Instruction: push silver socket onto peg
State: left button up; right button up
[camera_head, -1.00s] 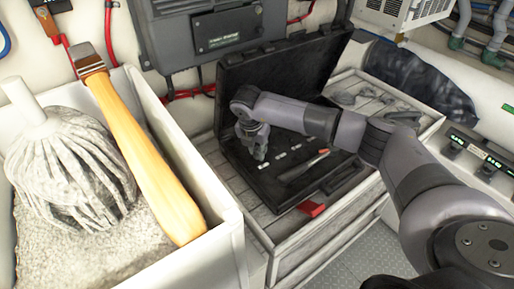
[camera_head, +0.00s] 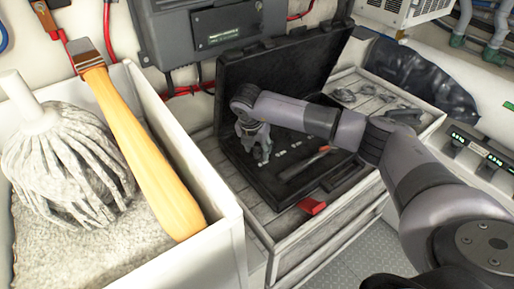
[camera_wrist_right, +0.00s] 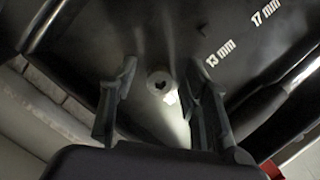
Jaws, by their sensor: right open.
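The silver socket (camera_wrist_right: 159,82) shows in the right wrist view as a small round end with a dark hole, low in the black case (camera_head: 330,184). My right gripper (camera_head: 256,158) is over the left part of the open case. In the right wrist view its two fingers (camera_wrist_right: 160,72) are apart, one on each side of the socket, with gaps visible. It is open and holds nothing. The peg cannot be made out, and I cannot tell how far the socket sits on it. My left gripper is not in view.
White size labels, 13 mm (camera_wrist_right: 220,53) and 17 mm (camera_wrist_right: 265,13), mark the case. A red-tipped tool (camera_head: 305,164) lies inside. A red object (camera_head: 311,206) is at its front edge. A white bin (camera_head: 226,248) with a mop (camera_head: 65,165) and a wooden-handled brush (camera_head: 142,150) stands left.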

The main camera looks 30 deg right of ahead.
jog(key=v, duration=1.2)
jog(key=shift+s+f, duration=0.1)
dwell(0.4)
